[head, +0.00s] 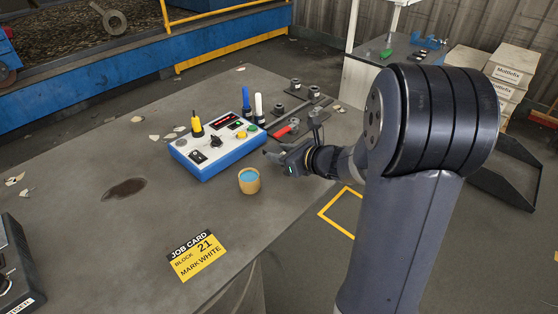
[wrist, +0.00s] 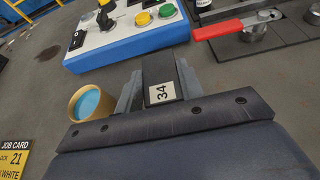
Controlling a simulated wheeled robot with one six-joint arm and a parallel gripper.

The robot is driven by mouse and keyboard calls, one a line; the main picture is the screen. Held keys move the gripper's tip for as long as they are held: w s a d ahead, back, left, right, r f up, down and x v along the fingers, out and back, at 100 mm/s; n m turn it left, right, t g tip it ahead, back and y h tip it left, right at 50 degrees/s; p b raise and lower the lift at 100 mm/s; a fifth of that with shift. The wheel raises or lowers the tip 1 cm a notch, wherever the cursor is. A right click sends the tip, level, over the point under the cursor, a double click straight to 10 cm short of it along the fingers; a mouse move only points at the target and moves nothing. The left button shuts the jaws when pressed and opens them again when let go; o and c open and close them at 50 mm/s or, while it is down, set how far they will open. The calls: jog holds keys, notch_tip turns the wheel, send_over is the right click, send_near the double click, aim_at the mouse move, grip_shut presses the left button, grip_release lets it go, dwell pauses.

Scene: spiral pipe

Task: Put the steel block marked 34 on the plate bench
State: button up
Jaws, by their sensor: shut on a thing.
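The steel block marked 34 (wrist: 158,70) is dark, with a white label reading 34 facing the wrist camera. My gripper (wrist: 163,84) is shut on it, with a finger on each side. In the head view my gripper (head: 276,156) is over the near grey bench (head: 90,215), just right of the control box; the block is hard to make out there. I cannot tell whether the block touches the bench top. A second, smaller bench (head: 372,60) stands behind at the right. No label shows which bench is the plate bench.
A blue-white control box (head: 210,155) with markers stands left of my gripper. A cup of blue liquid (head: 249,181) is close in front. A red-handled clamp (head: 288,128) is just behind. A yellow job card (head: 197,256) reads block 21, mark white. Cartons (head: 505,75) stand back right.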

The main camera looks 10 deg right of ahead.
jog(key=shift+f, duration=1.5)
jog(key=shift+f+b, duration=0.15)
jog(key=shift+b, duration=0.25)
jog(key=o, duration=1.3)
jog(key=shift+c, duration=0.2)
jog(key=shift+r+p, duration=0.25)
jog(key=shift+p, duration=0.05)
jog(key=v, duration=1.2)
jog(key=shift+f+p, duration=0.1)
jog(key=shift+p, duration=0.2)
